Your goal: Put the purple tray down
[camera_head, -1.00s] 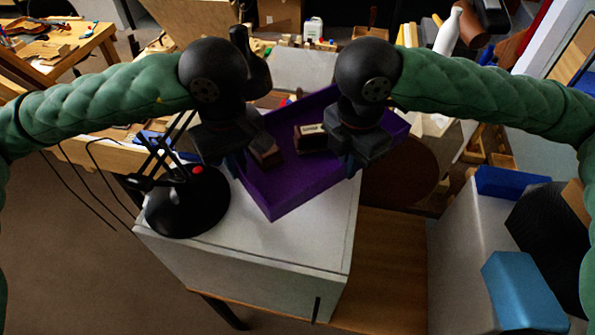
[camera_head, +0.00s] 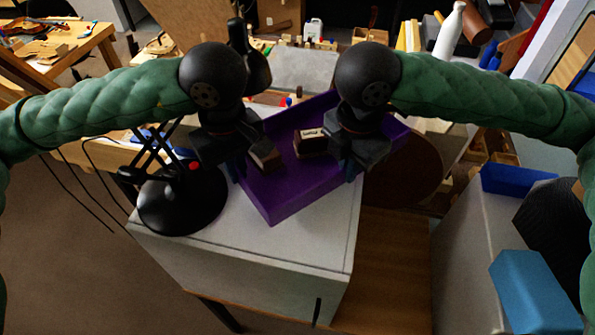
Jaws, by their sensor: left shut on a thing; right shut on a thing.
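The purple tray (camera_head: 283,203) is at the centre of the head view, over the white cabinet top (camera_head: 313,234). I cannot tell whether its underside touches the top. Two brown blocks lie in it: one with a white label (camera_head: 311,142) and a darker one (camera_head: 265,156) by the left wall. My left gripper (camera_head: 236,172) is shut on the tray's left wall. My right gripper (camera_head: 350,172) is shut on its right wall. The gripping fingertips are partly hidden by the hands.
A black lamp with a round base (camera_head: 184,203) stands on the cabinet top, close left of the tray. A wooden surface (camera_head: 385,270) is right of the cabinet. A cluttered workbench is behind.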

